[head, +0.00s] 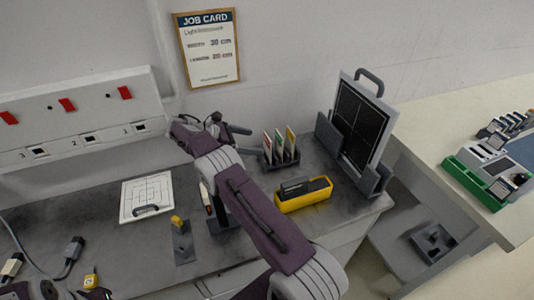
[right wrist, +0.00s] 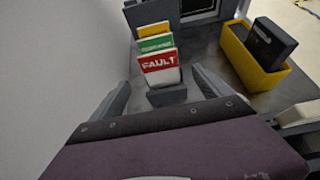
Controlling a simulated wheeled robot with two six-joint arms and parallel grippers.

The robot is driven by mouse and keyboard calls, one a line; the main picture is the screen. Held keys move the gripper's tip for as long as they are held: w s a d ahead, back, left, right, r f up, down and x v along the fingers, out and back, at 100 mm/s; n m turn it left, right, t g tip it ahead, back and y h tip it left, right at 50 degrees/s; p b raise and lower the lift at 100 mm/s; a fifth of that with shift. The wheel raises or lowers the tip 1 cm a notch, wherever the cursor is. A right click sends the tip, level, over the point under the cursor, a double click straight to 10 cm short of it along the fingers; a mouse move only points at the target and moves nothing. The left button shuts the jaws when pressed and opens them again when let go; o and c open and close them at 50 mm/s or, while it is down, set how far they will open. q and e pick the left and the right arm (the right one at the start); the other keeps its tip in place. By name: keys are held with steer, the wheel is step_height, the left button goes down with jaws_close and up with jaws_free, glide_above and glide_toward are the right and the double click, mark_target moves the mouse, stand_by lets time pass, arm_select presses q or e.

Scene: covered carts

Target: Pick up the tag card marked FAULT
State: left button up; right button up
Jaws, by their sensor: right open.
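The red tag card marked FAULT (right wrist: 160,65) stands upright at the front of a small dark rack (right wrist: 168,96) in the right wrist view. A green card (right wrist: 155,44) and a yellow card (right wrist: 152,28) stand behind it. In the head view, the red card (head: 267,146) is the leftmost in the rack (head: 284,161). My right gripper (head: 243,141) is open and empty, to the left of the rack near the wall. In the wrist view its fingers lie either side of the FAULT card, short of it. My left gripper appears only as an unclear dark part at the bottom left.
A yellow bin (head: 305,196) holding a dark block stands in front of the rack. A grey panel case with a handle (head: 361,125) stands to its right. A wall board with red switches (head: 67,105) is at the left.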

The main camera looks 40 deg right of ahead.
mark_target(267, 142)
steer(key=x, duration=0.6)
steer(key=shift+s+d+r, duration=0.1)
steer(key=shift+s+r, duration=0.05)
steer(key=shift+r, duration=0.2)
steer(key=c, duration=1.4)
steer(key=shift+r, duration=0.1)
steer(key=shift+c, duration=0.2)
